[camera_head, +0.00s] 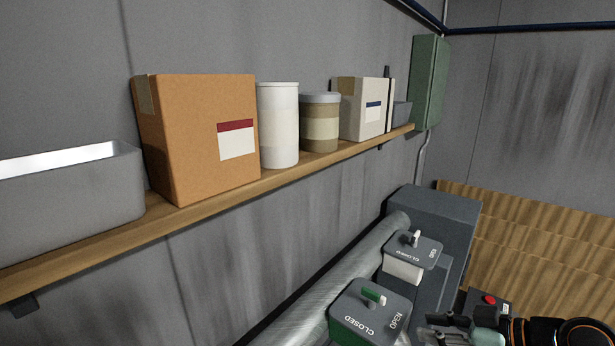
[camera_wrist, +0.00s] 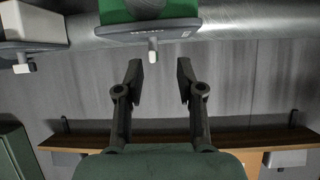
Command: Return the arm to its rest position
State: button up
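My gripper shows at the bottom right of the head view (camera_head: 450,322), low and close to the near valve box with the green handle (camera_head: 368,312). In the wrist view my gripper (camera_wrist: 160,75) has its two dark fingers spread apart, with only the grey wall between them. It is open and empty. The near valve box also shows at the top of the wrist view (camera_wrist: 168,28), just beyond the fingertips. Part of my arm (camera_head: 555,332) shows at the lower right edge of the head view. No rest position is marked in either view.
A wooden shelf (camera_head: 225,207) along the wall bears a grey bin (camera_head: 75,195), an orange box (camera_head: 200,140), two canisters and a pale box. A second valve box (camera_head: 412,250) sits on the silver duct (camera_head: 305,312). A red button (camera_head: 489,299) is near my arm.

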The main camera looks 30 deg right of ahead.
jog(key=w+a+f+h, duration=0.1)
jog(key=w+a+f, duration=0.1)
jog(key=w+a, duration=1.15)
jog(key=a, duration=0.5)
jog(key=w+a+r+m+t+h, duration=0.1)
jog(key=a, duration=0.5)
jog(key=w+a+r+t+h, duration=0.1)
jog(key=w+a, duration=0.1)
jog(key=a, duration=0.4)
jog(key=shift+a+r+m, duration=0.2)
jog(key=shift+a+m, duration=0.05)
jog(key=shift+m, duration=0.15)
jog(key=s+a+r+t, duration=0.1)
jog(key=s+a+r, duration=0.1)
jog(key=a, duration=0.4)
jog(key=s+a+r+t, duration=0.1)
jog(key=a+r+t, duration=0.15)
jog(key=a, duration=0.35)
jog(key=s+f+g, duration=0.5)
jog(key=s+f, duration=0.6)
notch_tip(320, 180, up, 15)
jog(key=p, duration=1.4)
jog(key=shift+w+a+f+m, duration=0.2)
jog(key=shift+a+m, duration=0.1)
